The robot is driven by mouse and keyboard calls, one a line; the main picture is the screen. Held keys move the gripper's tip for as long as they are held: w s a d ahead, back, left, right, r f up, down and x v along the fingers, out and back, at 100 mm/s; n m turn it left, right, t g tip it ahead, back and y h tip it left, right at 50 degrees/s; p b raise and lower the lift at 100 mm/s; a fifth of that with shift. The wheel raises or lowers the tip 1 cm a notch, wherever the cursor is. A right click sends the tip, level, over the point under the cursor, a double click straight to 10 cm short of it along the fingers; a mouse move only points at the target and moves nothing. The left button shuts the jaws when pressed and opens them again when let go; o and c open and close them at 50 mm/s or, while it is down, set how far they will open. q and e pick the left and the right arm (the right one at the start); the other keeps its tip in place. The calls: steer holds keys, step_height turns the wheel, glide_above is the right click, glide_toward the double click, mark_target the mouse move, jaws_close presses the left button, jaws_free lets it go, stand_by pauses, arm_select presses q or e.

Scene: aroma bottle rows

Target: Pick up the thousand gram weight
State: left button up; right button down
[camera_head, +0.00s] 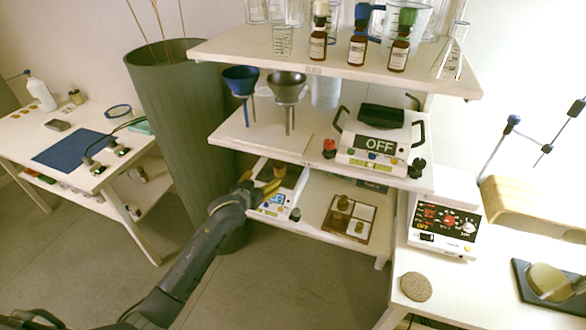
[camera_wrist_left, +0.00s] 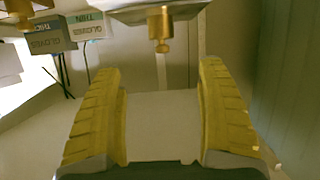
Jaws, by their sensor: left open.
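Brass weights sit in a brown tray (camera_head: 338,234) on the lowest shelf in the head view. The larger ones are a brass weight (camera_head: 343,203) at the back left and a weight (camera_head: 340,221) in front of it. I cannot read which is the thousand gram one. My left gripper (camera_head: 271,187) is open, left of the tray, over a white device (camera_head: 275,206). In the left wrist view its yellow fingers (camera_wrist_left: 162,110) stand apart with nothing between them. A brass knobbed piece (camera_wrist_left: 161,30) shows beyond them at the top centre. My right gripper is not in view.
The middle shelf (camera_head: 262,140) with funnels and a device reading OFF (camera_head: 378,148) overhangs the lowest shelf. A tall grey bin (camera_head: 178,110) stands left of the rack. Boxes labelled GLOVES (camera_wrist_left: 50,36) show in the wrist view.

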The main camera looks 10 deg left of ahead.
arm_select(q)
glide_toward(279, 165)
steer(key=x, duration=0.5)
steer(key=shift+w+d+f, duration=0.15)
steer(key=shift+f, duration=0.05)
steer(key=shift+x, duration=2.6)
steer(key=shift+r, duration=0.15)
